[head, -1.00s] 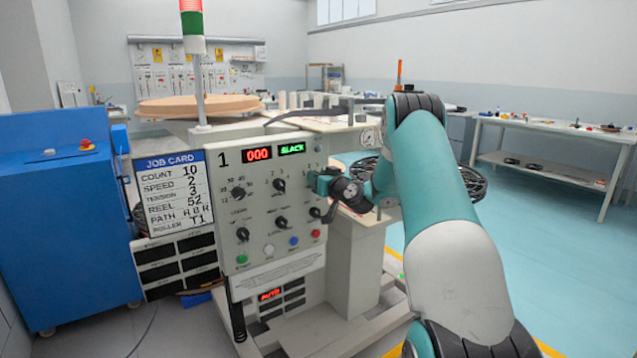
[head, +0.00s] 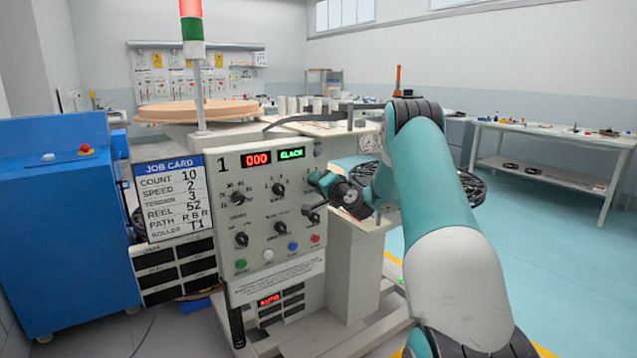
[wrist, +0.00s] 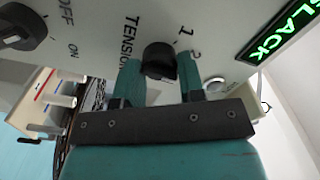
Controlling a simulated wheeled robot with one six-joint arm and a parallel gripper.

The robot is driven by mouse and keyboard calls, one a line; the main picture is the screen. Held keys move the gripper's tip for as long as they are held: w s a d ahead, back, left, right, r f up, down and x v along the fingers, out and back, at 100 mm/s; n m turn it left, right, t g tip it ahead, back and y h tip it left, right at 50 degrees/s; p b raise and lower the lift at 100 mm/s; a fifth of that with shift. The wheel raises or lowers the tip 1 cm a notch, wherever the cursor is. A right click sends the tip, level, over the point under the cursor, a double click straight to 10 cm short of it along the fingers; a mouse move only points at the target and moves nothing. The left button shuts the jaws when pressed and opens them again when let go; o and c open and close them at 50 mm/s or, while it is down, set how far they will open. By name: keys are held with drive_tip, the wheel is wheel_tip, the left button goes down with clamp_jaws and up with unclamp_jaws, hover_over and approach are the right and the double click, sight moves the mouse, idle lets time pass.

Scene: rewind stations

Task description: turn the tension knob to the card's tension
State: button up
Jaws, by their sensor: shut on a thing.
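The tension knob (wrist: 159,60) is a dark round knob on the pale panel, with the word TENSION and the numerals 1 and 2 beside it in the wrist view. My gripper (wrist: 160,72) has one finger on each side of the knob and is shut on it. The knob's pointer direction cannot be made out. In the head view my gripper (head: 318,182) is at the panel's right edge and hides the tension knob. The job card (head: 169,200) on the left reads count 10, speed 2, tension 3.
The control panel (head: 262,228) carries several other knobs and coloured buttons, with a red 000 display (head: 257,159) and a green SLACK display (head: 291,153) above. A blue cabinet (head: 60,230) stands at left. The floor at right is clear, before a workbench (head: 550,135).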

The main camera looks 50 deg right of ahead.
drive_tip(key=shift+f+m+p, duration=0.1)
drive_tip(key=shift+m+p, duration=0.3)
drive_tip(key=shift+m, duration=1.1)
drive_tip(key=o, duration=0.9)
drive_tip(key=shift+s, duration=0.15)
drive_tip(key=shift+b+v, duration=2.4)
drive_tip(key=shift+v, duration=6.2)
drive_tip(key=shift+d, duration=0.1)
